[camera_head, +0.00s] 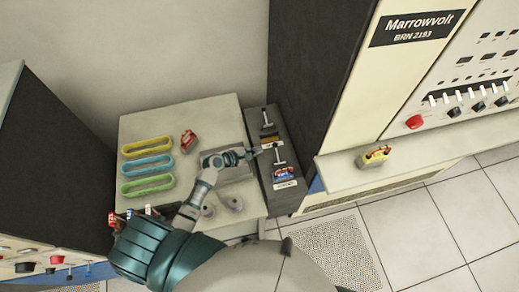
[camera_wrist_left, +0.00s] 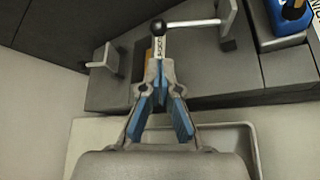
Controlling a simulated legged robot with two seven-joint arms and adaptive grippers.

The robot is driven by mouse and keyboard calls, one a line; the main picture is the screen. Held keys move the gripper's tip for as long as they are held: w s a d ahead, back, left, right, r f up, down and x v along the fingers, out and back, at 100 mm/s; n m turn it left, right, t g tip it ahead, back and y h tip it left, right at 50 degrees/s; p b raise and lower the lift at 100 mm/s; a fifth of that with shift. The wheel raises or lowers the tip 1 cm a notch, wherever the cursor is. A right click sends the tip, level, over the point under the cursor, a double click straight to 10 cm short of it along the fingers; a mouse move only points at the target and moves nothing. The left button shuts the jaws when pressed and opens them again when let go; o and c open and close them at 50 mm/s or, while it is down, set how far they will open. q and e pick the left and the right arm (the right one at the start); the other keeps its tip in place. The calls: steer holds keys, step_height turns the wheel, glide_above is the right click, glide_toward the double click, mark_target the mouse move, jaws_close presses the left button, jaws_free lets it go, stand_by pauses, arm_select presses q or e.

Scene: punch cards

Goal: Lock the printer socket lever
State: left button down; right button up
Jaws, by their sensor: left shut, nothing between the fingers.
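A dark grey socket box (camera_head: 262,172) stands at the right of the light table and carries two sockets with metal levers. The labels are too small to read, so I cannot tell which one is the printer socket. The lever (camera_wrist_left: 190,24) by the blue object ends in a black ball knob (camera_wrist_left: 158,27). My left gripper (camera_head: 254,154) is shut and empty at the box's left edge. In the left wrist view, its fingertips (camera_wrist_left: 159,72) sit just below the knob; I cannot tell whether they touch. My right gripper is out of view.
Yellow (camera_head: 147,146), blue (camera_head: 148,167) and green (camera_head: 147,186) oblong rings lie on the table's left. A tall dark cabinet (camera_head: 305,80) rises behind the socket box. Another block (camera_head: 373,157) sits on the console ledge at the right.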

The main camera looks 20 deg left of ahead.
mark_target(269, 150)
arm_select(q)
steer(key=x, duration=0.5)
steer(key=shift+w+a+f+b, duration=0.2)
steer(key=shift+w+f+b, duration=0.15)
steer(key=shift+w, duration=0.1)
steer(key=shift+w+d+f, duration=0.3)
steer(key=shift+w+f, duration=0.05)
steer(key=shift+w, duration=0.15)
steer(key=shift+w+d, duration=0.1)
steer(key=shift+d, duration=0.4)
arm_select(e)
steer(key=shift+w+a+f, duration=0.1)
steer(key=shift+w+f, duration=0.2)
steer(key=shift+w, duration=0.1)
arm_select(q)
steer(key=shift+r, duration=0.1)
steer(key=shift+a+r, duration=0.2)
steer(key=shift+a, duration=0.05)
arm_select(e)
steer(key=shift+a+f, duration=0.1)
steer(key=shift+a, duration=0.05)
arm_select(q)
steer(key=shift+m+t, duration=0.3)
